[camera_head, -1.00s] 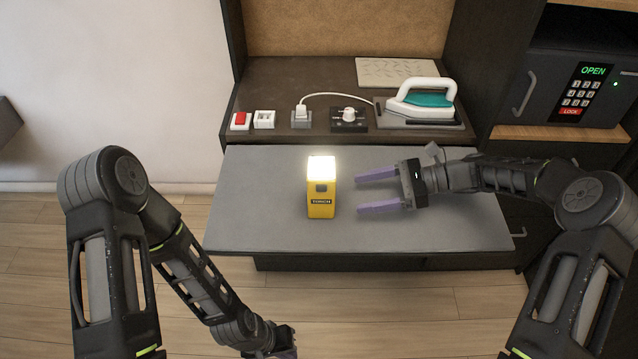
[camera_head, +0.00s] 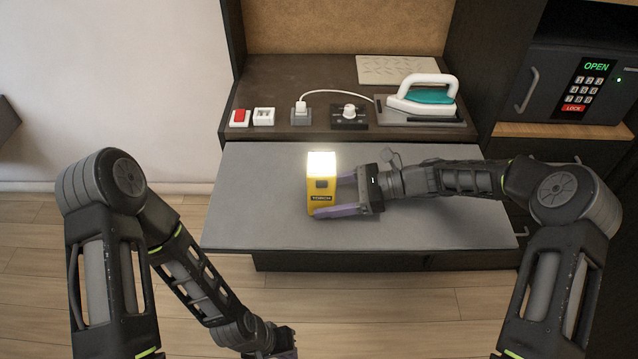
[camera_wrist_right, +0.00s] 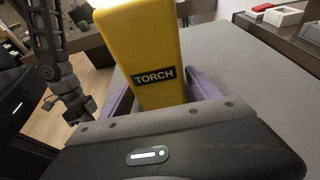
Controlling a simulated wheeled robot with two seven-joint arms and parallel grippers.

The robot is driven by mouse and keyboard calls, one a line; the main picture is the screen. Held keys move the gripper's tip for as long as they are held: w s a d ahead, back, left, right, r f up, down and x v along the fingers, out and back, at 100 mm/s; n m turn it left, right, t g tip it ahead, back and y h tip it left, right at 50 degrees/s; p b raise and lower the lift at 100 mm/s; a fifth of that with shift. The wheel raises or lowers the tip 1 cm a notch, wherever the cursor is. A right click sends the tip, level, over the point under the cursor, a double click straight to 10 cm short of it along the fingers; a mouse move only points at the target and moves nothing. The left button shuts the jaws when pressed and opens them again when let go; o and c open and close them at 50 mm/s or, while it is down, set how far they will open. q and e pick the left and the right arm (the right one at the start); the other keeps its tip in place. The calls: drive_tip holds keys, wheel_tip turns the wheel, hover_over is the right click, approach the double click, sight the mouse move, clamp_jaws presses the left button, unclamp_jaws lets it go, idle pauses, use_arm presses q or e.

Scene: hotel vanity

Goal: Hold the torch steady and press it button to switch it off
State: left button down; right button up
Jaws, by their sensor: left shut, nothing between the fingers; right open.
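The yellow torch (camera_head: 316,192) stands upright on the grey pull-out surface (camera_head: 255,200), its top glowing bright. Its dark square button (camera_head: 321,184) faces me, above the TORCH label. My right gripper (camera_head: 328,196) is open and has come in from the right, with its purple fingers on either side of the torch's lower body. In the right wrist view the torch (camera_wrist_right: 145,50) stands between the spread fingers; whether they touch it I cannot tell. My left gripper (camera_head: 286,346) is low at the bottom edge, shut and empty, away from the torch.
Behind, a dark shelf holds a red switch (camera_head: 240,118), a white socket (camera_head: 264,117), a plugged-in adapter (camera_head: 300,116), a knob unit (camera_head: 349,115) and an iron (camera_head: 422,100). A safe (camera_head: 575,85) is at right. The grey surface left of the torch is clear.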

drive_tip(key=c, duration=0.8)
idle(1.9)
